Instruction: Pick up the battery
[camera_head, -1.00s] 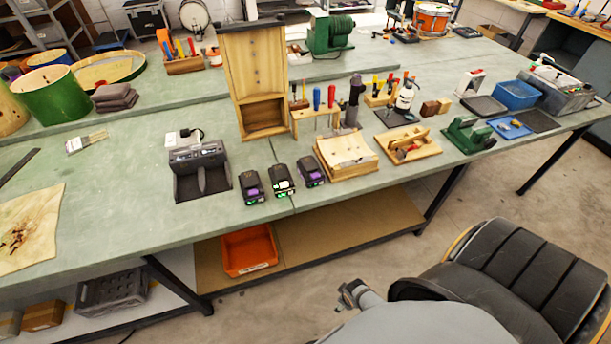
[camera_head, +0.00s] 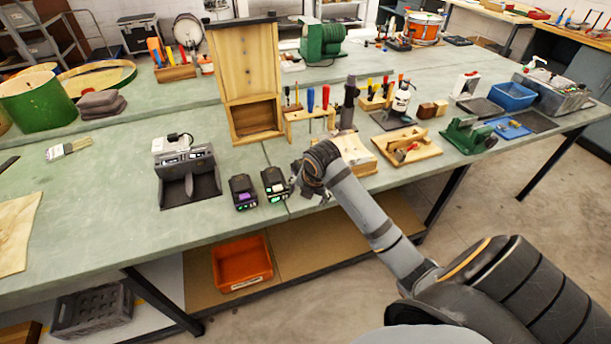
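Two dark batteries stand near the front edge of the bench: one with a purple label (camera_head: 242,191) and one with a pale label (camera_head: 275,184). Both show small green lights. My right gripper (camera_head: 308,192) is just right of the pale-labelled battery, over the spot where a third, purple-labelled battery stood. That battery is hidden behind the gripper. The fingers are dark and small here, so I cannot tell whether they are open or closed on it. My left gripper is out of view.
A black charger-like device (camera_head: 187,187) stands left of the batteries. A wooden box (camera_head: 362,160) is partly behind my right arm. An upright wooden cabinet (camera_head: 245,75) and a tool rack stand behind. An orange bin (camera_head: 242,264) sits on the lower shelf.

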